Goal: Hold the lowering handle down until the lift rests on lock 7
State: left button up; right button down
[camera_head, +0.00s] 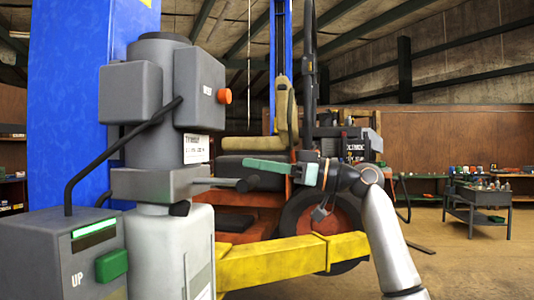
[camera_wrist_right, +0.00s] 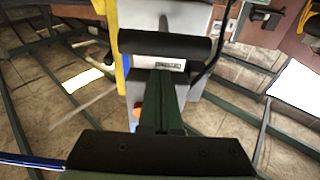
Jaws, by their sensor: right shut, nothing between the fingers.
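The lowering handle (camera_head: 228,183) is a thin rod with a black grip, sticking out to the right from the grey power unit (camera_head: 190,105) in the head view. My right gripper (camera_head: 247,165) is shut and empty, its green fingers pointing left just above the grip end. I cannot tell whether they touch it. In the wrist view the shut fingers (camera_wrist_right: 163,80) point toward a black bar (camera_wrist_right: 165,45), which looks like the grip. The lift shows as a blue column (camera_head: 70,100) and a yellow arm (camera_head: 270,262). The locks cannot be made out. My left gripper is out of view.
A grey control box (camera_head: 65,255) with a green button (camera_head: 112,265) and the word UP stands at lower left. An orange-red mower (camera_head: 250,205) with a seat is behind the yellow arm. A tool cart (camera_head: 478,205) stands at right on open floor.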

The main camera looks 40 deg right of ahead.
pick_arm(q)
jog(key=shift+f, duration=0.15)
pick_arm(e)
jog(key=shift+s+d+f, duration=0.1)
jog(key=shift+s+f, duration=0.05)
jog(key=shift+f, duration=0.6)
pick_arm(q)
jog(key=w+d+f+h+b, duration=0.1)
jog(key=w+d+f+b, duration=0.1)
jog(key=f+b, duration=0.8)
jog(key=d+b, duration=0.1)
jog(key=b, duration=0.3)
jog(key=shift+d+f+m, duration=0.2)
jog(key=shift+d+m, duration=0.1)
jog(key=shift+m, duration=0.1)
pick_arm(e)
notch_tip(320, 180, down, 7)
jog(key=t+y, duration=0.3)
jog(key=shift+w+a+t+y, duration=0.2)
jog(key=shift+a+t+y, duration=0.05)
jog(key=shift+t+y, duration=0.15)
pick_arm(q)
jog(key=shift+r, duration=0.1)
